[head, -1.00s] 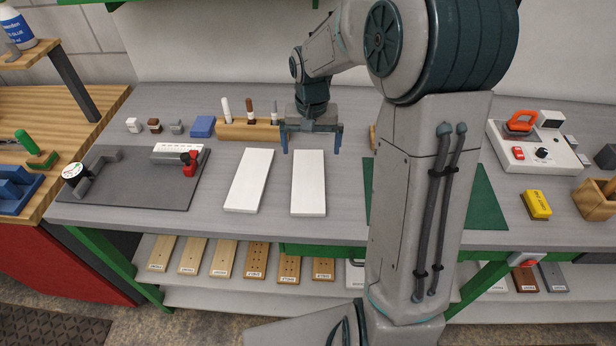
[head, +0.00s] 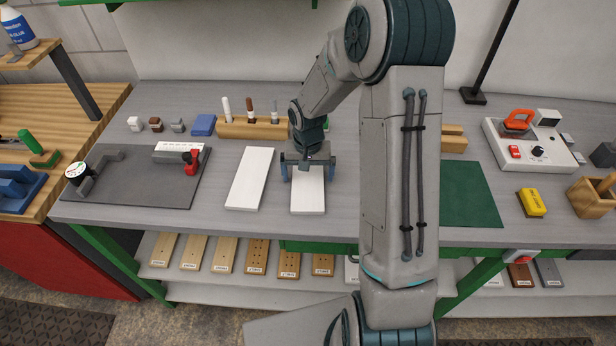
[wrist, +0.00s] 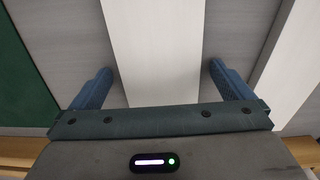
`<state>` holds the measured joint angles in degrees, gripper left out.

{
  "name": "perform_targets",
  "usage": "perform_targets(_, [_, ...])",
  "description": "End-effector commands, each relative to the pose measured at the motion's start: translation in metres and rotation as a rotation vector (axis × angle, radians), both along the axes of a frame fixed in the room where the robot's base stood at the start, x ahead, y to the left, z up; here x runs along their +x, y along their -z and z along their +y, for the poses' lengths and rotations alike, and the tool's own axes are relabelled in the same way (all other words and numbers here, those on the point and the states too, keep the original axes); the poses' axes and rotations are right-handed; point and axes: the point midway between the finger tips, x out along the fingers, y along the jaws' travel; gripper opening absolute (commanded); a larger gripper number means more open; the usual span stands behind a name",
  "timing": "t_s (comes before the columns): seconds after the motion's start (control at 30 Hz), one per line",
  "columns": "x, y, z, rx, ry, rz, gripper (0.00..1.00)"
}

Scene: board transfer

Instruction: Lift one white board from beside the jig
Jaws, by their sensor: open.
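Two white boards lie side by side on the grey bench, to the right of the dark grey jig plate (head: 130,182). The left board (head: 250,178) is clear of my gripper. The right board (head: 308,199) is under my gripper (head: 308,178), which partly hides its far half. My gripper is open, with one blue finger on each side of the right board. In the wrist view, this board (wrist: 155,50) runs between the two fingers (wrist: 160,88), with a gap on both sides. The other board (wrist: 295,60) shows at the right edge there.
A wooden holder (head: 240,131) with upright tools stands behind the boards. A green mat (head: 468,195) lies to the right, behind my arm. A red clamp (head: 192,162) sits on the jig plate. Several drilled boards lie on the shelf below.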

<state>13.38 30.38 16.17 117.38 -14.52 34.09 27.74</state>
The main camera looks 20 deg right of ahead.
Motion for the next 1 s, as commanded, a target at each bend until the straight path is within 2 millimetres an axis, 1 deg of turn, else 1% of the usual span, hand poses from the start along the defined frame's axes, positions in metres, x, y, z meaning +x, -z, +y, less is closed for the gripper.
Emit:
perform_targets(0.17, [0.000, 0.000, 0.000, 0.000, 0.000, 0.000, 1.00])
perform_targets(0.27, [0.000, 0.000, 0.000, 0.000, 0.000, 0.000, 0.75])
perform_targets(0.3, [0.000, 0.000, 0.000, 0.000, 0.000, 0.000, 0.64])
perform_targets(0.37, [0.000, 0.000, 0.000, 0.000, 0.000, 0.000, 0.49])
perform_targets(0.63, [0.000, -0.001, 0.000, 0.000, 0.001, -0.001, 0.49])
perform_targets(0.77, [0.001, -0.005, 0.000, -0.001, 0.001, -0.002, 0.49])
perform_targets(0.87, [0.001, -0.011, 0.000, -0.001, 0.002, -0.003, 0.49])
perform_targets(0.97, [0.001, -0.023, 0.000, -0.002, 0.001, -0.006, 0.49])
perform_targets(1.0, [0.001, -0.030, -0.001, -0.002, 0.002, -0.006, 0.49])
